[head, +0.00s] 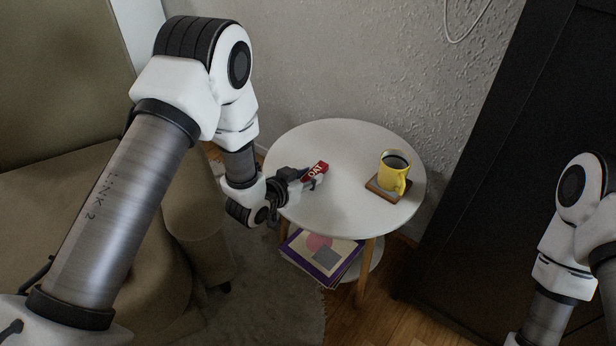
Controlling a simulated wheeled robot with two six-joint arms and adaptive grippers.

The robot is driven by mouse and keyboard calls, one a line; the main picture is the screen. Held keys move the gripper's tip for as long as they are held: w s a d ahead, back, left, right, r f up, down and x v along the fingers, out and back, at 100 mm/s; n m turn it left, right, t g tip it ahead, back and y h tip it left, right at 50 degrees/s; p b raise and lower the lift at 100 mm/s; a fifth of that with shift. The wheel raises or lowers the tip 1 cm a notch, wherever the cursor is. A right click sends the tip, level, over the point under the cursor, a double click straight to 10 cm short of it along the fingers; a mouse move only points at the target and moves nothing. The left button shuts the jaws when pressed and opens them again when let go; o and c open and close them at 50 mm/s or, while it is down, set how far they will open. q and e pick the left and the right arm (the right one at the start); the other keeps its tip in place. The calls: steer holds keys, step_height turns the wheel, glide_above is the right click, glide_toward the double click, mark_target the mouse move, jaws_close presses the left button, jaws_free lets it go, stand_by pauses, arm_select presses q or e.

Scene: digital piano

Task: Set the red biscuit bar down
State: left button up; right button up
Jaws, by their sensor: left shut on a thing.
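The red biscuit bar (317,170) with white "OAT" lettering is in the fingers of my left gripper (310,182). My left gripper is shut on it, over the left part of the round white side table (338,143). The fingers cover part of the bar. I cannot tell whether the bar touches the tabletop or is held just above it. My right arm shows at the right edge, but its gripper is out of view.
A yellow mug (395,174) with dark liquid stands on a brown coaster (386,192) on the table's right. Magazines (318,258) lie on the lower shelf. An armchair (70,200) is at left, a dark cabinet (490,150) at right. The tabletop's middle and back are clear.

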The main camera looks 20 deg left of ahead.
arm_select(q)
steer(key=o, duration=0.9)
steer(key=shift+f, duration=0.1)
steer(key=shift+s+a+r, duration=0.1)
steer(key=shift+s+r, duration=0.15)
steer(key=shift+r, duration=0.05)
steer(key=p+v, duration=0.3)
steer(key=v, duration=0.8)
steer(key=s+a+f+n+g+y, duration=0.25)
steer(key=s+f+g, duration=0.45)
steer(key=s+f, duration=0.55)
steer(key=s+a+f+n+g+y, duration=0.1)
steer(key=s+f+g, duration=0.2)
steer(key=s, duration=0.4)
steer(key=s+f+n+g+y, duration=0.1)
steer(key=s+f+g, duration=0.25)
steer(key=s, duration=0.35)
steer(key=shift+t, duration=0.35)
steer(key=r+p, duration=2.6)
steer(key=shift+w+a+r, duration=0.1)
steer(key=shift+w+r, duration=0.15)
steer(key=shift+r, duration=0.05)
